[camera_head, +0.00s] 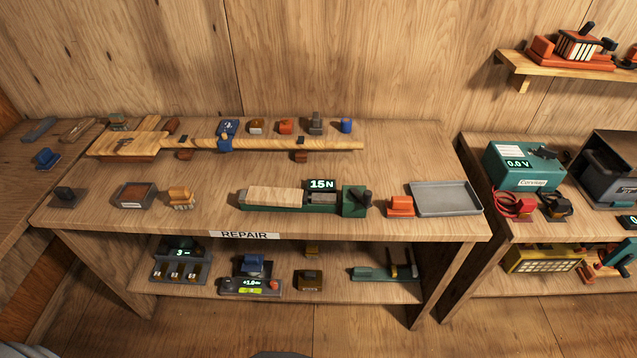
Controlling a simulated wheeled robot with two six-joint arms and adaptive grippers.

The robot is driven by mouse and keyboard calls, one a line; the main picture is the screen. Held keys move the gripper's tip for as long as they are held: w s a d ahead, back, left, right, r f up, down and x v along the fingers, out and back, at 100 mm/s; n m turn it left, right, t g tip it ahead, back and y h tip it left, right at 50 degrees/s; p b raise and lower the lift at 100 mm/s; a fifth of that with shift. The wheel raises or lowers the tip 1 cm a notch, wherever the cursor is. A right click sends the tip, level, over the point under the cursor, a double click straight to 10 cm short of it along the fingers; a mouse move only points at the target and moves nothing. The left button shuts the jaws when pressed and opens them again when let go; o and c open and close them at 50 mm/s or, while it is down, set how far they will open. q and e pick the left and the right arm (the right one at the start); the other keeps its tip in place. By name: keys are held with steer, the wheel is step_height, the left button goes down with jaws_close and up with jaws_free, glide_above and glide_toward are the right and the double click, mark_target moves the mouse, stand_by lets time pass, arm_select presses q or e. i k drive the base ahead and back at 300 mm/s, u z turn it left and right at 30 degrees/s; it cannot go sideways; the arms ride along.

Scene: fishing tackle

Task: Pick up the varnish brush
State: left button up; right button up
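I cannot tell for sure which item is the varnish brush. A small tan block-like piece (181,197) stands near the front left of the repair bench (225,212), just right of a dark tray with a brown fill (134,195). A thin tan piece (77,130) lies on the left surface, too small to make out. Neither of my grippers shows in the head view, so whether they are open or shut is hidden.
A long wooden piece (270,144) lies across the back of the bench, with several small items behind it. A green device reading 15N (355,201), an orange block (400,206) and a grey tray (445,198) line the front. The lower shelf (330,289) holds several devices.

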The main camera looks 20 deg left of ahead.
mark_target(181, 198)
steer(key=z, duration=0.4)
steer(key=k, duration=0.25)
steer(key=u, duration=0.5)
steer(key=i, duration=0.15)
steer(key=u, duration=1.3)
steer(key=k, duration=0.25)
steer(key=u, duration=0.85)
steer(key=i, duration=1)
steer(key=u, duration=0.05)
